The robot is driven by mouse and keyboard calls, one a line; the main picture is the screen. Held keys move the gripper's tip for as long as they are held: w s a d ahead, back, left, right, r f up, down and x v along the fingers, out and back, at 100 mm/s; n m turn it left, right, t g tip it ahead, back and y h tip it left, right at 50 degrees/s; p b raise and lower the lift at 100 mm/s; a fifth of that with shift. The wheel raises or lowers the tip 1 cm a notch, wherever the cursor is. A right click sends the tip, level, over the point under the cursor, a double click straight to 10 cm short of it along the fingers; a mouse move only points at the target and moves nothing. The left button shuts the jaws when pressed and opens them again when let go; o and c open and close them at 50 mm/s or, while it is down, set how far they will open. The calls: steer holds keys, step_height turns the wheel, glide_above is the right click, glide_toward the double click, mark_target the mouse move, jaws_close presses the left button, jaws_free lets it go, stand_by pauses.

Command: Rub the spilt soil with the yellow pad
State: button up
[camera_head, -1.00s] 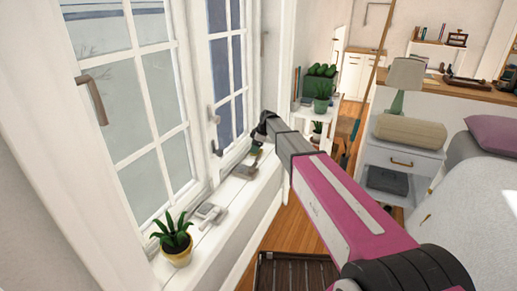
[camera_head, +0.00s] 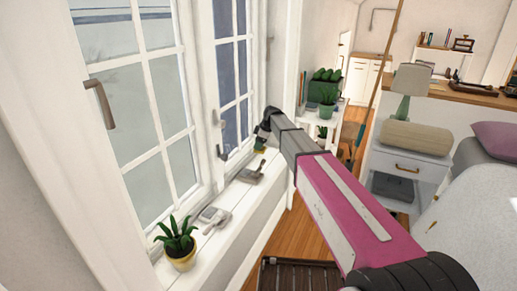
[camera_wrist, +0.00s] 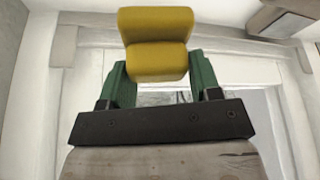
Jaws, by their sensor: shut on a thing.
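The yellow pad (camera_wrist: 157,62) is held between the two green fingers of my gripper (camera_wrist: 160,80) in the wrist view. My gripper (camera_head: 261,143) is at the far end of the white window sill (camera_head: 229,200), close to the window frame. I cannot tell whether the pad touches the sill. I cannot make out any spilt soil in either view.
Two grey objects, a nearer one (camera_head: 209,218) and a farther one (camera_head: 251,171), lie on the sill. A potted plant (camera_head: 178,246) stands at its near end. Window handles (camera_head: 101,103) jut out on the left. A white shelf (camera_head: 318,121) with plants stands beyond.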

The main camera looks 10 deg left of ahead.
steer(key=shift+r, duration=0.85)
steer(key=shift+d+r, duration=0.1)
steer(key=shift+r, duration=1.4)
